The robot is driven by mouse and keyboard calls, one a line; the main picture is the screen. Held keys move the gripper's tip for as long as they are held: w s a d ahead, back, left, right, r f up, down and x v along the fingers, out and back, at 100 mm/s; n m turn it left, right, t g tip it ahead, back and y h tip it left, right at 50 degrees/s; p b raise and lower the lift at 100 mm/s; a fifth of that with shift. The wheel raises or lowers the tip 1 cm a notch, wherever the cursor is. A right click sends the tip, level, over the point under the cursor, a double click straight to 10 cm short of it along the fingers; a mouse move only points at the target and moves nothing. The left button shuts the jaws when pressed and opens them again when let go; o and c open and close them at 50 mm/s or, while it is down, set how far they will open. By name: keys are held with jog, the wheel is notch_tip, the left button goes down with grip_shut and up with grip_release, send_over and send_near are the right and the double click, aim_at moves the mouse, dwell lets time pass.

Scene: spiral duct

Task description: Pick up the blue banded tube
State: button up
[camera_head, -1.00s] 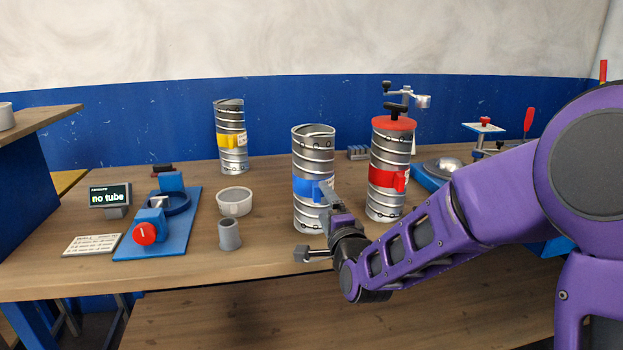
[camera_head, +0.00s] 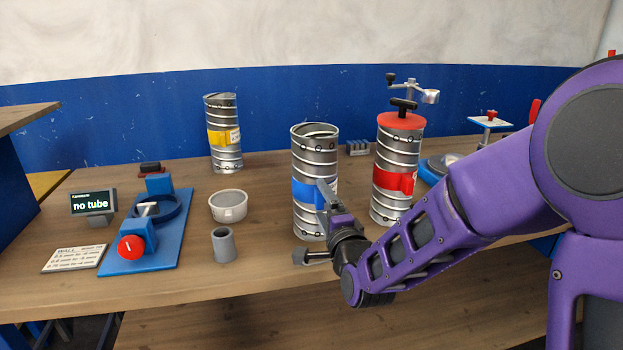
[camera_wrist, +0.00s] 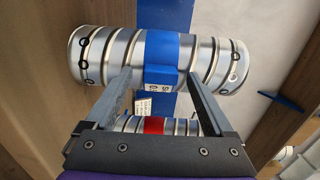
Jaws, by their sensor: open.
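The blue banded tube (camera_head: 314,213) stands upright on the wooden table, a silver spiral duct with a blue band around its middle. In the wrist view the tube (camera_wrist: 207,60) lies across the picture, its blue band (camera_wrist: 162,50) between my fingers. My gripper (camera_head: 318,222) is at the tube's near right side, low against it in the picture. In the wrist view my gripper (camera_wrist: 160,78) is open, with one finger on each side of the band. The fingertips overlap the tube's near edge; I cannot tell whether they touch it.
A red banded tube (camera_head: 395,157) with a red cap and crank stands close to the right. A yellow banded tube (camera_head: 224,157) stands behind left. A white bowl (camera_head: 229,213), grey cup (camera_head: 223,246) and blue clamp fixture (camera_head: 175,245) sit left. A screen (camera_head: 92,202) reads "no tube".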

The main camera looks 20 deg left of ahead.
jog(key=shift+w+a, duration=0.1)
jog(key=shift+w, duration=0.05)
jog(key=shift+r, duration=0.1)
grip_shut()
dwell(0.4)
